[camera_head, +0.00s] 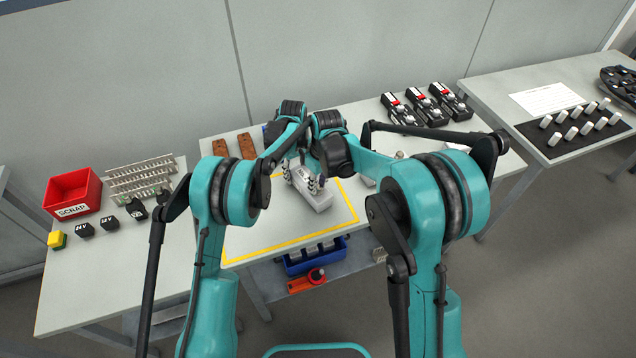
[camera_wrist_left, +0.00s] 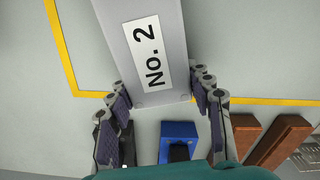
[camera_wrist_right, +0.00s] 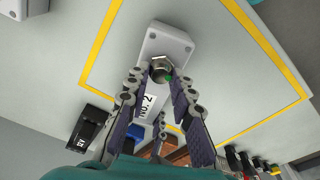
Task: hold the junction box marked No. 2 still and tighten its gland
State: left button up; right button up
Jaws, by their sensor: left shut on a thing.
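The junction box (camera_head: 318,198), pale grey, lies inside the yellow outline on the middle table. Its "No. 2" label (camera_wrist_left: 148,54) faces up in the left wrist view. My left gripper (camera_wrist_left: 156,88) is shut on the box, a finger along each side near its labelled end. The metal gland (camera_wrist_right: 161,68) stands on the box's other end. My right gripper (camera_wrist_right: 155,80) is open, its fingertips on either side of the gland; contact is unclear. In the head view both grippers crowd together over the box and partly hide it.
A red scrap bin (camera_head: 73,192), terminal strips (camera_head: 140,178) and small black blocks stand at left. Brown blocks (camera_head: 247,145) lie behind. Bare tabletop surrounds the box.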

jog(key=shift+o, duration=1.4)
jog(key=n, duration=0.4)
jog(key=o, duration=0.6)
jog(key=shift+c, duration=0.2)
